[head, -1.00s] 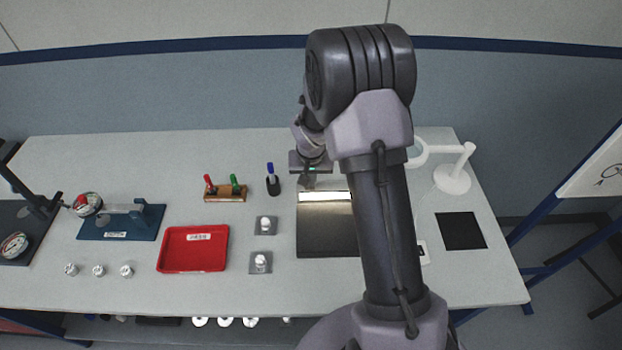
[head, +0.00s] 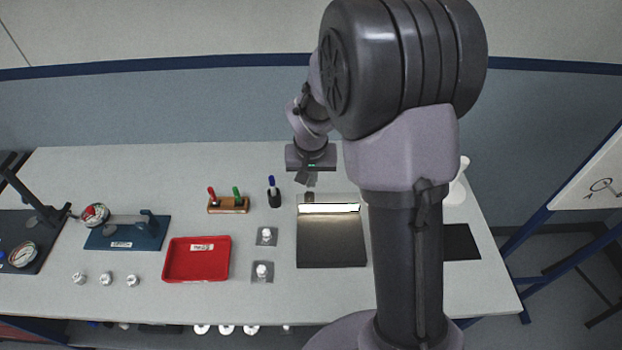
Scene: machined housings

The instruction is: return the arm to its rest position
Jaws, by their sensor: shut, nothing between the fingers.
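My gripper (head: 309,183) hangs at the end of my raised arm, in the head view, above the back part of the worktable (head: 140,185). Its fingers are small here and point down, shut with nothing between them. It is just behind the lit bar of the dark plate (head: 332,245) and right of the blue marker in its holder (head: 274,192). My large arm links cover the right middle of the table.
A red tray (head: 197,260), a wooden rack with red and green markers (head: 228,204), two grey pads with white parts (head: 263,271) and a blue gauge fixture (head: 128,233) stand to the left. A black mat (head: 461,242) lies right, partly behind my arm.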

